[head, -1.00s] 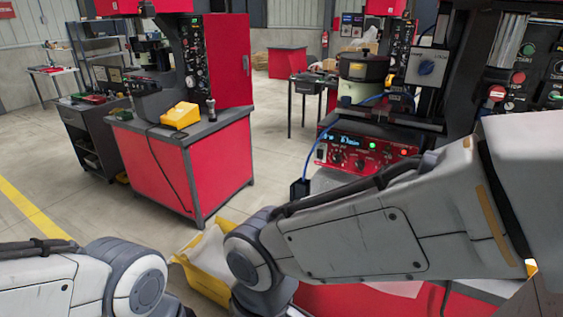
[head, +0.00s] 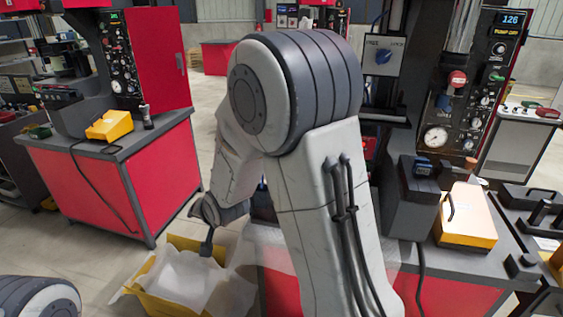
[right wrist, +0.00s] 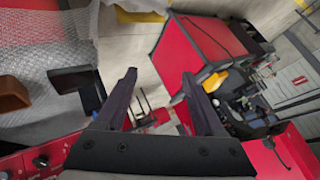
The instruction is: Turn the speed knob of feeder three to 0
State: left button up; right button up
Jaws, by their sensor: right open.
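A red control panel with small dark knobs (right wrist: 40,161) shows in the lower left corner of the right wrist view. It is cut off, and its feeder number cannot be read. In the head view my right arm covers the place of the red panel. A pale box with a blue knob (head: 383,56) stands behind the arm. My right gripper (right wrist: 160,76) is open and empty, with the red panel to the left of its fingers. In the head view it is mostly hidden by its own arm. My left gripper is out of view.
A yellow bin with white lining (head: 150,300) stands on the floor below the right arm. A red bench (head: 160,165) is at left, with a yellow box (head: 109,125) on it. At right are a gauge panel (head: 470,110) and an orange-sided case (head: 466,220).

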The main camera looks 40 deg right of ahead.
jog(key=w+d+f+m+t+h, duration=0.1)
jog(key=w+d+m+t, duration=0.15)
jog(key=d, duration=0.45)
jog(key=w+d+f+m+t+h, duration=0.1)
jog(key=w+d+m+h, duration=0.1)
jog(key=w+d+m, duration=0.35)
jog(key=s+d+m+t+h, duration=0.2)
jog(key=s+d+m+h, duration=0.15)
jog(key=d, duration=0.65)
jog(key=s+d+m+t+h, duration=0.15)
jog(key=d+m, duration=0.25)
jog(key=d, duration=0.6)
jog(key=p+x, duration=0.1)
jog(key=x, duration=0.9)
jog(key=shift+s+d+f+h+p, duration=0.2)
jog(key=shift+s+d+h+p, duration=0.05)
jog(key=shift+d+h+p, duration=0.1)
grip_shut()
